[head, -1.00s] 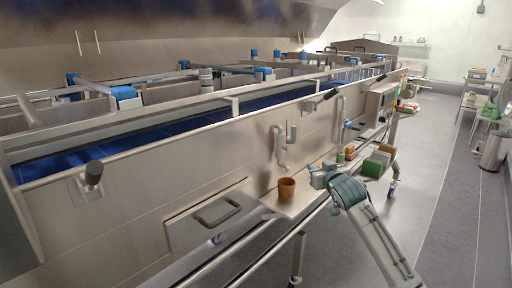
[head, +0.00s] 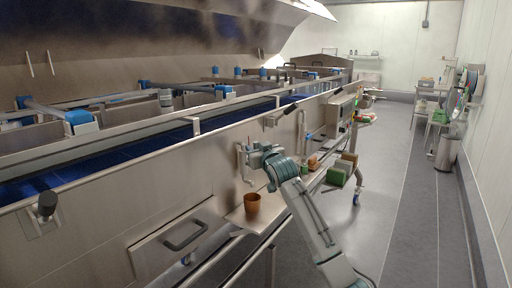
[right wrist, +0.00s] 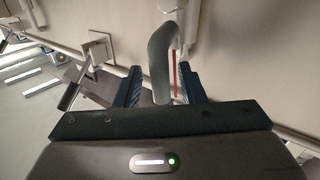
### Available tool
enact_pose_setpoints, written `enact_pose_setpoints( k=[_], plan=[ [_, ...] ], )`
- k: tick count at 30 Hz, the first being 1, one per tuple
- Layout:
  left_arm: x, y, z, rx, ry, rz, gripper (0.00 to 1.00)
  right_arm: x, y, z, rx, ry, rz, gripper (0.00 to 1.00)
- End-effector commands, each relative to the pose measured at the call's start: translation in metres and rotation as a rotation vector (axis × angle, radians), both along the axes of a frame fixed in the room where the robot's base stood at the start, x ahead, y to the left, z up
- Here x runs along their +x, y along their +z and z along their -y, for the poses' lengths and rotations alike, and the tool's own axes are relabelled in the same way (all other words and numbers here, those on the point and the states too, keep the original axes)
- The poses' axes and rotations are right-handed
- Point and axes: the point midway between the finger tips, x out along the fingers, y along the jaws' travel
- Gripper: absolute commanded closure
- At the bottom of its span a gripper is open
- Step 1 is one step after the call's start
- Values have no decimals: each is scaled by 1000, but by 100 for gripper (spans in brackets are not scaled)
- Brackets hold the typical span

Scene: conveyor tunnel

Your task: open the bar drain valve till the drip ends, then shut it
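The drain valve (head: 243,160) is a pale pipe fitting on the steel tunnel side wall, partly hidden by my right gripper (head: 258,156) in the head view. In the right wrist view, a grey rounded part of the fitting (right wrist: 162,62) with a thin red piece (right wrist: 175,78) beside it stands between my dark fingers. The fingers of my right gripper (right wrist: 163,72) are apart, with a gap on the left side of the grey part. Contact on the right side is unclear. A brown cup (head: 252,203) stands below on a steel shelf. No drip is discernible. My left gripper is not in view.
A steel drawer front with a dark handle (head: 186,236) lies left of the cup. Green and brown blocks (head: 340,172) sit on the shelf to the right. A dark knob (head: 47,205) is on the wall at far left. The aisle floor (head: 405,215) is clear.

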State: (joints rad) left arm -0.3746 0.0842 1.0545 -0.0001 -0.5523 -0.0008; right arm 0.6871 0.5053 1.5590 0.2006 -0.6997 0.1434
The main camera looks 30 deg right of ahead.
Motion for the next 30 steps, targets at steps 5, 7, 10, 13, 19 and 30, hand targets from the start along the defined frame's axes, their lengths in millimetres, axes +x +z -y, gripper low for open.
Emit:
enact_pose_setpoints(
  k=[5,7,10,13,19,30],
  plan=[
    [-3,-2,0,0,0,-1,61,5,0,1,1,0,1,64],
    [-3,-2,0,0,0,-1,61,5,0,1,0,0,1,64],
    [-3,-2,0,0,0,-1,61,5,0,1,0,0,1,64],
    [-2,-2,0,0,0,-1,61,5,0,1,0,0,1,81],
    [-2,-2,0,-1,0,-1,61,4,0,1,0,0,0,100],
    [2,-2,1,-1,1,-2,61,3,-3,-3,-54,1,22,100]
  ],
)
